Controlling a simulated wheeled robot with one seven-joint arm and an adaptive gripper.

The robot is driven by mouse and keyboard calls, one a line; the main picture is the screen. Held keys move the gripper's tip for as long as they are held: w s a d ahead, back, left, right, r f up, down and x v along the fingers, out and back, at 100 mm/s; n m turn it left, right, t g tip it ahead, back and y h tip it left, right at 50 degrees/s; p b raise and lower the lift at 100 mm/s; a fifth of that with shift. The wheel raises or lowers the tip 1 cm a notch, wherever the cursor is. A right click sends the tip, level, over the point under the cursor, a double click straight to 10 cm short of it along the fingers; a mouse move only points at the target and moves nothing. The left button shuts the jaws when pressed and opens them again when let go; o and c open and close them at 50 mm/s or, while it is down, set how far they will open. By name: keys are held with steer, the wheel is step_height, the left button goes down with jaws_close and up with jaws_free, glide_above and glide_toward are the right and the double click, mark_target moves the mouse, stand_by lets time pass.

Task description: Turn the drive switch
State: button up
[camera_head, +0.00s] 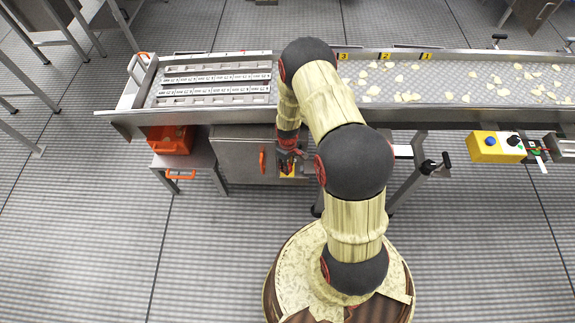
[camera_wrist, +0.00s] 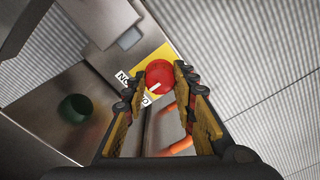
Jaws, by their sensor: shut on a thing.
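The drive switch is a red round knob (camera_wrist: 160,74) with a white pointer mark, on a yellow plate (camera_wrist: 172,54) in the wrist view. A white label with black letters, partly hidden, sits beside it. My gripper (camera_wrist: 159,82) is shut on the red knob, with one fingertip on each side of it. In the head view my gripper (camera_head: 290,157) is low in front of the conveyor, beside the steel cabinet.
The steel cabinet (camera_head: 238,152) has an orange handle (camera_head: 262,162). A dark green round part (camera_wrist: 75,108) sits left of the switch. The conveyor (camera_head: 450,82) carries pale chips. A yellow button box (camera_head: 495,147) hangs at the right. The floor in front is clear.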

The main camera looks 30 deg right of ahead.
stand_by(0.3)
steer(key=o, duration=1.2)
steer(key=shift+c, duration=0.2)
steer(key=shift+r, duration=0.15)
step_height(320, 180, up, 12)
